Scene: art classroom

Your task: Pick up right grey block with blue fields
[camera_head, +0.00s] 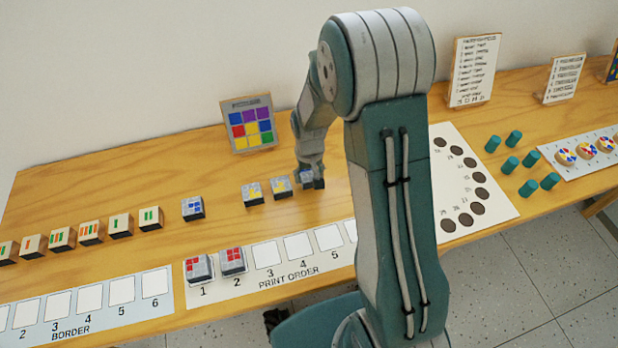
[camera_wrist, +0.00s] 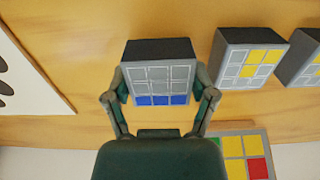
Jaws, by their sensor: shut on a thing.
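The right grey block with blue fields (camera_head: 318,182) is at the right end of the back row in the head view. In the wrist view this block (camera_wrist: 158,77) shows a grid of pale grey squares with blue ones along its lower edge. My gripper (camera_head: 311,174) is at the block from above. In the wrist view my gripper's fingers (camera_wrist: 160,92) press on its left and right sides, shut on it. I cannot tell whether it is clear of the table. Another grey block with blue fields (camera_head: 192,208) stands farther left.
Two grey blocks with yellow fields (camera_head: 252,195) (camera_head: 281,188) stand just left of the held block. Red-field blocks (camera_head: 198,268) sit on slots 1 and 2 of the print order strip (camera_head: 262,281). A colour-grid card (camera_head: 250,124) stands behind. My arm hides part of the table.

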